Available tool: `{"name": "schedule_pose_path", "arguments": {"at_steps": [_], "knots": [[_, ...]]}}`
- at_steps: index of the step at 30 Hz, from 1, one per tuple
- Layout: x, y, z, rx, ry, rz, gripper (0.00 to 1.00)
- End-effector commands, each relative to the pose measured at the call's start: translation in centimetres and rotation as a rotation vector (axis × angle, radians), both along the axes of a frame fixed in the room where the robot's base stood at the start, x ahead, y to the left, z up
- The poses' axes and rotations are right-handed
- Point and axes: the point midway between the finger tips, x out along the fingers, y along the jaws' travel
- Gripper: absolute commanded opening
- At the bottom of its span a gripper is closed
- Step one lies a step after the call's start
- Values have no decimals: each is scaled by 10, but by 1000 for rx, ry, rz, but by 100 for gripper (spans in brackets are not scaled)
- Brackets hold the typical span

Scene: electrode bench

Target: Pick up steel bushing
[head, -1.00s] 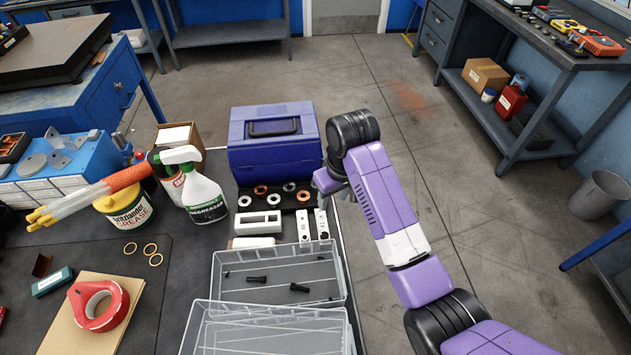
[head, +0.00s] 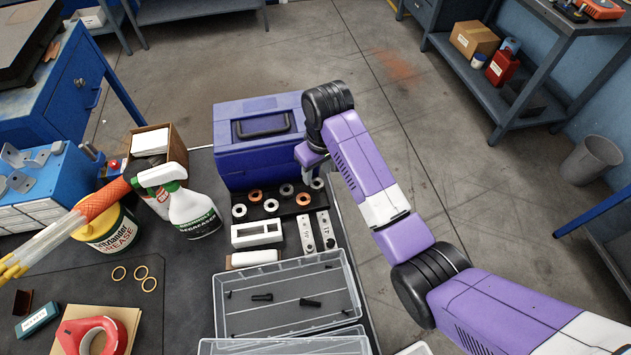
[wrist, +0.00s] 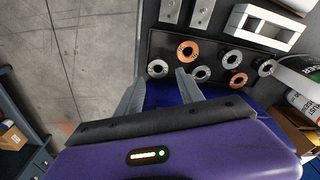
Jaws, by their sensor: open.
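Several silver-grey steel bushings stand in the black rack with copper-coloured ones among them. In the head view, grey ones sit at the left end (head: 239,211) and in the middle (head: 271,205), with another at the right end (head: 317,183). In the wrist view, grey bushings show near the fingertips (wrist: 157,68), (wrist: 201,74) and farther right (wrist: 265,67). My gripper (wrist: 160,78) is open and empty, its fingertips near the rack's end by the blue toolbox. In the head view my gripper (head: 308,168) is partly hidden by my wrist.
The blue toolbox (head: 262,150) stands directly behind the black rack (head: 284,211). White blocks (head: 257,235) and clear bins (head: 235,290) lie in front. A spray bottle (head: 190,205) stands to the left. Open floor lies right of the bench.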

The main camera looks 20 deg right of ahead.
Motion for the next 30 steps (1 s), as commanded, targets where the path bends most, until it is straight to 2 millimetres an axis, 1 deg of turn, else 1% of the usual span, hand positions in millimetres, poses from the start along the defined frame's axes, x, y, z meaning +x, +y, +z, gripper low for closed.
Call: {"name": "schedule_pose_path", "arguments": {"at_steps": [10,14,20,23,24,27,30], "knots": [[3,-3,-44,0,2,0,44],[4,-2,-51,0,0,0,44],[5,-2,-52,0,-1,0,44],[5,-2,-52,0,-1,0,27],[5,-2,-52,0,-1,0,19],[5,-2,-51,0,-1,0,0],[5,-2,-51,-1,-1,0,0]]}}
